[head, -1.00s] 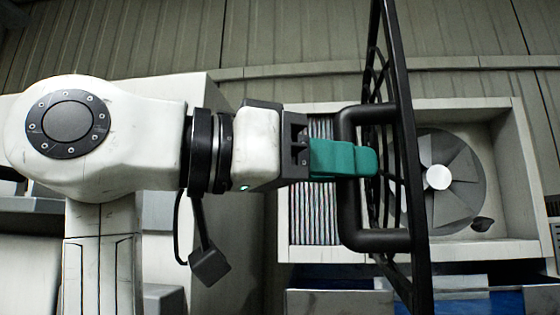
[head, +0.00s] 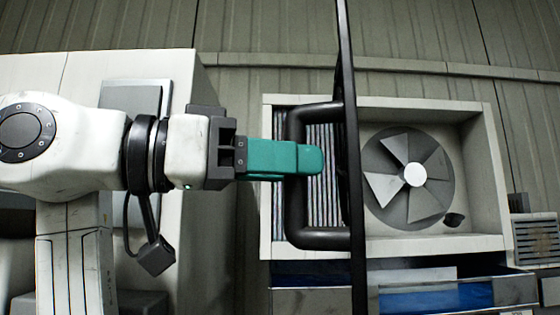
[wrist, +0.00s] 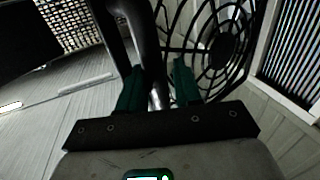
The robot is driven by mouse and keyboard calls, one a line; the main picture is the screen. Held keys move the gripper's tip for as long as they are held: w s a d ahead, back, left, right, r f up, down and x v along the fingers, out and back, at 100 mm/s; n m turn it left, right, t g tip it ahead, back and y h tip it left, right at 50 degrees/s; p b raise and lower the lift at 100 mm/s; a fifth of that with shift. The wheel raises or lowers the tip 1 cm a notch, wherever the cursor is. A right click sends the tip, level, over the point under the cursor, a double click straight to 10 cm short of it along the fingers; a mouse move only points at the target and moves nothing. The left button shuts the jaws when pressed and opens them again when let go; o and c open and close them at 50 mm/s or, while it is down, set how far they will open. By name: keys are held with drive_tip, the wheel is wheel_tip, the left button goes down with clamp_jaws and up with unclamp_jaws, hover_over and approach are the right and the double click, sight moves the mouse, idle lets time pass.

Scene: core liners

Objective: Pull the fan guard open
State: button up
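The fan guard (head: 346,60) is a black grille that stands swung out from the fan housing, almost edge-on in the head view. Its round grille (wrist: 215,70) shows right of the handle in the wrist view. A thick black C-shaped handle (head: 297,215) sticks out on its left side. My gripper (head: 308,160), with green fingers, is at the middle of the handle's upright bar. In the wrist view my gripper (wrist: 158,88) has one finger on each side of the handle bar (wrist: 148,45). The near finger hides part of the bar in the head view.
The pale fan housing (head: 480,110) holds a grey fan (head: 412,176) and a striped finned panel (head: 322,190). An open drawer-like box with blue inside (head: 430,297) lies below it. A pale cabinet (head: 180,75) stands behind my arm at left. A vented box (head: 535,240) is at right.

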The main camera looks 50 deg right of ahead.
drive_tip(key=shift+o, duration=1.4)
drive_tip(key=shift+d, duration=0.4)
drive_tip(key=shift+o, duration=0.3)
drive_tip(key=shift+a, duration=0.15)
drive_tip(key=shift+r+b, duration=0.4)
drive_tip(key=shift+r, duration=0.15)
drive_tip(key=s+a+r+b, duration=0.1)
drive_tip(key=s+r+b, duration=0.3)
drive_tip(key=s+r, duration=0.8)
drive_tip(key=shift+s+a+b, duration=0.3)
drive_tip(key=shift+s+a, duration=0.05)
drive_tip(key=shift+s, duration=0.65)
drive_tip(key=shift+c, duration=0.2)
